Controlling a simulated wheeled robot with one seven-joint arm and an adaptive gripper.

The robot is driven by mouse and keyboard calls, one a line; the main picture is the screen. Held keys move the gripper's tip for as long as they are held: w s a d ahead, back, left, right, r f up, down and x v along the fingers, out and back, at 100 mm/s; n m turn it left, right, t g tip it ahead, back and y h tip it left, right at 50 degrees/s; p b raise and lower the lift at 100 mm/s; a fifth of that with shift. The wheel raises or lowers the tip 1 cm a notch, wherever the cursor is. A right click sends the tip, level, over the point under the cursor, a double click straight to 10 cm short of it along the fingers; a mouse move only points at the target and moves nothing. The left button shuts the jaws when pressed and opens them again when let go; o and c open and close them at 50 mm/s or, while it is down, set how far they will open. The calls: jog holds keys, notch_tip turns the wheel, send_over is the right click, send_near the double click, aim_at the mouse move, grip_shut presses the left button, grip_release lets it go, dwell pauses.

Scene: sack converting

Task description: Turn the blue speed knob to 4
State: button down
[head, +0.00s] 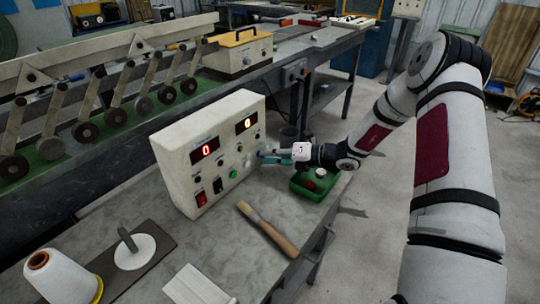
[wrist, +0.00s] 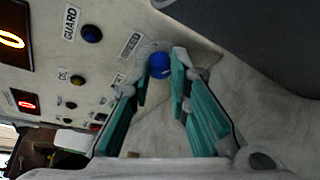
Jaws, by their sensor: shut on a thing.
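The blue speed knob (wrist: 159,66) sticks out from the cream control panel (head: 180,148), beside a label reading SPEED (wrist: 131,45). My gripper (head: 268,155) reaches in from the right of the panel. In the wrist view my gripper (wrist: 163,70) has its teal fingers on either side of the knob, shut on it. The fingertips cover the knob's sides, and I cannot read its setting or scale. In the head view the knob is mostly hidden by the fingers.
Close to the knob are a GUARD button (wrist: 91,33) and other small controls. A green tray (head: 328,190) with a red item sits below my gripper. A wooden-handled brush (head: 268,229), a thread cone (head: 62,275) and a white disc (head: 135,252) lie on the bench.

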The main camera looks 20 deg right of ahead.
jog(key=c, duration=1.5)
grip_release()
jog(key=shift+d, duration=0.1)
jog(key=v, duration=1.2)
